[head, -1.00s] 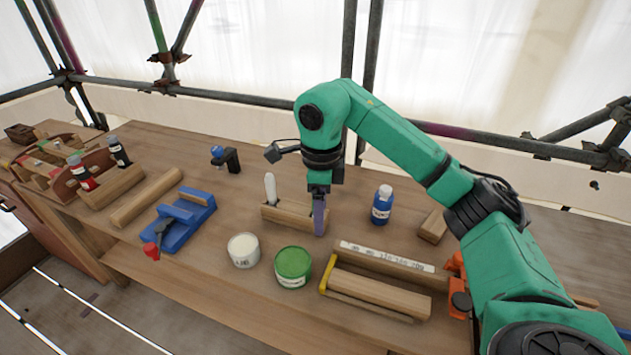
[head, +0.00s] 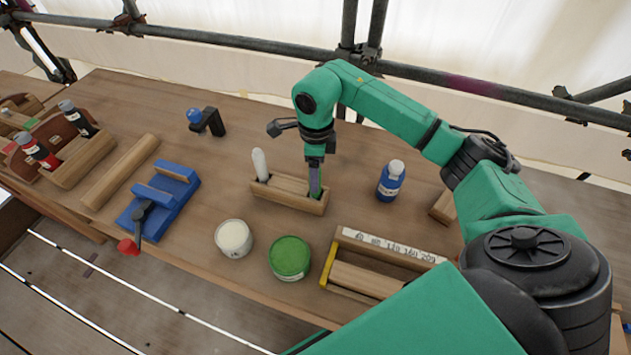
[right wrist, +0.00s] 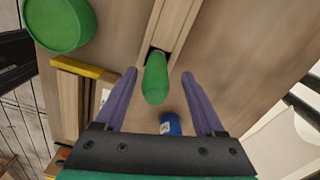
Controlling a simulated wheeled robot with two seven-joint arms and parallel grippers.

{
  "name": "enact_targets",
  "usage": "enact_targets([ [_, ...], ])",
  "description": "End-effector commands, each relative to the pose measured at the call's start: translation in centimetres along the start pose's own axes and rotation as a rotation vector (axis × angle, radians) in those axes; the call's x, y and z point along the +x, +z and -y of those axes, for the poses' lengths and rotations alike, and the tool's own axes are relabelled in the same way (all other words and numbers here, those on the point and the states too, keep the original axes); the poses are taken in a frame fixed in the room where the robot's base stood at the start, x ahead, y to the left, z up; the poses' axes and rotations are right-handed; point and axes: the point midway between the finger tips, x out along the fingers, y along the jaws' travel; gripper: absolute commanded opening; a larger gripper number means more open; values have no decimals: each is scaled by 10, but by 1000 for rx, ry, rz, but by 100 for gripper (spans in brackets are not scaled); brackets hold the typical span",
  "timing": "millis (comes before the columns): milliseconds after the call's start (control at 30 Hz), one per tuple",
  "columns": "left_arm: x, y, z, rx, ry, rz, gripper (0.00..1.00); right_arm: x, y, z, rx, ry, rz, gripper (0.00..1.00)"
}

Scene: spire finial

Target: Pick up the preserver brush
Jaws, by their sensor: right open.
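The wooden brush holder (head: 288,204) stands mid-bench with a white-handled item (head: 259,163) upright at its left end. A green handle (head: 316,188), likely the preserver brush, stands at its right end, mostly hidden by my right gripper. In the right wrist view, this green handle (right wrist: 155,80) rises from the end slot of the holder (right wrist: 170,28). My right gripper (right wrist: 158,74) is open, its purple fingers on either side of the handle with gaps showing. In the head view, the right gripper (head: 314,182) points down over the holder's right end. My left gripper is out of view.
A white tin (head: 233,239) and a green tin (head: 290,258) stand in front of the holder. A blue bottle (head: 391,180) is to its right. A wooden tray with a ruler strip (head: 390,246) lies front right. A blue clamp (head: 160,198) sits left.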

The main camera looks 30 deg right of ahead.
Motion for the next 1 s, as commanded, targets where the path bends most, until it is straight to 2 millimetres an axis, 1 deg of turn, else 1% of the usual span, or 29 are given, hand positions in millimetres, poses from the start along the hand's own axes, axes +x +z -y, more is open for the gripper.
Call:
enact_targets([
  [33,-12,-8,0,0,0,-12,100,4,-1,-3,-1,7,-4,71],
  [100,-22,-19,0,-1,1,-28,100,17,-1,-4,0,8,-4,71],
  [167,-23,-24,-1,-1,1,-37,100,30,0,-3,0,6,-2,71],
  [200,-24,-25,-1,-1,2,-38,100,36,0,-3,0,5,-1,71],
  [267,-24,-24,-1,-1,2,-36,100,41,0,-2,0,2,-1,71],
  [433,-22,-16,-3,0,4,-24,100,43,0,-2,0,0,0,71],
  [467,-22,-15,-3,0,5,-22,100,43,0,-2,0,1,0,64],
  [500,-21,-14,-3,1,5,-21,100,43,0,-2,0,1,0,48],
  [567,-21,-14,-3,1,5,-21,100,43,0,-2,0,1,-1,25],
  [600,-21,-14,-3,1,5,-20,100,43,0,-2,0,1,-1,10],
  [633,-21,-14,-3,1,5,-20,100,43,0,-2,0,1,-1,0],
  [900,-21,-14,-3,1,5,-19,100,42,0,-2,0,1,0,0],
  [1000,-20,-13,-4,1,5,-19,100,39,0,-2,0,0,0,0],
])
